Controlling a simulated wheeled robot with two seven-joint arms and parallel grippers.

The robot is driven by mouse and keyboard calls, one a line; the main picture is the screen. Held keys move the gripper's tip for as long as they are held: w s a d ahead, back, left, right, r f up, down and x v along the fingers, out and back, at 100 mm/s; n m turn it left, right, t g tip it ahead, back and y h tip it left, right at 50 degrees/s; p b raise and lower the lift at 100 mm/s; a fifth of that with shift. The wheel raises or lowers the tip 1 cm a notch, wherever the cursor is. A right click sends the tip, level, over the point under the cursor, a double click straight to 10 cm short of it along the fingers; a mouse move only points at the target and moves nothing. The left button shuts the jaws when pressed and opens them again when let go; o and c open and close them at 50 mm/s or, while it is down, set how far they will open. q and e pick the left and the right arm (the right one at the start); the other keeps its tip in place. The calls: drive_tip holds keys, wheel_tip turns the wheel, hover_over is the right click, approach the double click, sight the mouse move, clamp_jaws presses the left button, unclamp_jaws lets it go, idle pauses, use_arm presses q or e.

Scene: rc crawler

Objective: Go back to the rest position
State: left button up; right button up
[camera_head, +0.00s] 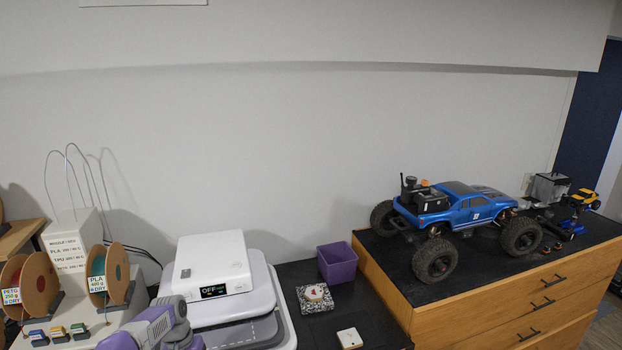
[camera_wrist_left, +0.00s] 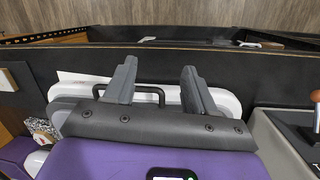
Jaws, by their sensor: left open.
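My left gripper (camera_wrist_left: 159,66) shows in the left wrist view with its two grey fingers apart and nothing between them. A white rim and a dark curved handle (camera_wrist_left: 152,90) lie behind the fingers; I cannot tell how far away. In the head view, part of my purple and grey left arm (camera_head: 155,328) shows at the bottom left, in front of the white machine (camera_head: 212,262) with the "OFF" display. Its gripper cannot be made out there. My right gripper is not in view.
A blue RC crawler (camera_head: 465,207) stands on the wooden drawer cabinet (camera_head: 470,312) at right. A purple bin (camera_head: 337,262), a round piece on a speckled block (camera_head: 315,297) and a small white square (camera_head: 349,338) sit on the dark surface. Filament spools (camera_head: 107,275) stand at left.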

use_arm(q)
drive_tip(key=s+d+f+h+b, duration=0.1)
drive_tip(key=s+d+f+b, duration=0.1)
drive_tip(key=d+f, duration=0.35)
drive_tip(key=s+d+f+t+b, duration=0.1)
drive_tip(key=s+d+f+b, duration=0.15)
drive_tip(key=f, duration=0.65)
drive_tip(key=s+d+f+h+b, duration=0.1)
drive_tip(key=s+d+f, duration=0.2)
drive_tip(key=d+f, duration=0.3)
drive_tip(key=s+d+f+b, duration=0.3)
drive_tip(key=s+f, duration=0.3)
drive_tip(key=s, duration=0.3)
drive_tip(key=s+d+f+n+t+b, duration=0.1)
drive_tip(key=s+d+f+b, duration=0.3)
drive_tip(key=s, duration=0.6)
drive_tip(key=shift+a+x, duration=0.25)
drive_tip(key=shift+x, duration=1)
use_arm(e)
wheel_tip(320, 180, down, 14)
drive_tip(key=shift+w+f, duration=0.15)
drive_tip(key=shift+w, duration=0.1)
